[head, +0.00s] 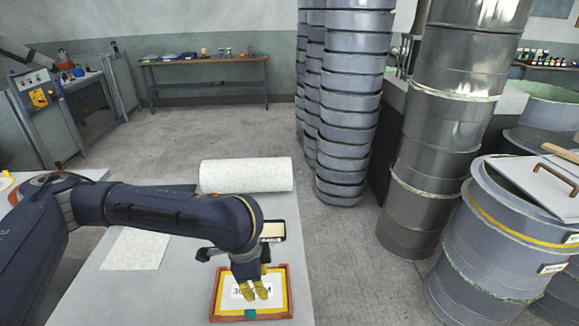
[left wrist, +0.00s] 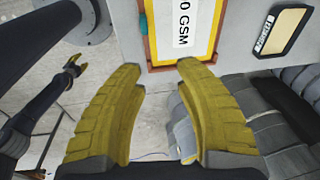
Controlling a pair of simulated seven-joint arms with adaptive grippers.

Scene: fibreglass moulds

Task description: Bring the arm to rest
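My left gripper (head: 250,288) hangs above a red-brown tray (head: 216,304) on the grey table, in front of its white label card. In the left wrist view the two yellow fingers of my left gripper (left wrist: 162,80) stand apart with nothing between them. The tray (left wrist: 147,45) shows beyond the fingertips, with a yellow border and a card reading "0 GSM". Whether the fingers touch the tray is hard to tell. My right gripper (left wrist: 76,67) shows small at the left of the left wrist view, its yellow fingers apart and empty; it is outside the head view.
A white roll (head: 246,175) lies across the table's back, and a pale sheet (head: 136,249) lies left. A black-framed device (head: 272,230) sits behind the tray. Tall stacks of grey drums (head: 345,100) and a large drum (head: 500,245) stand right of the table, beyond open floor.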

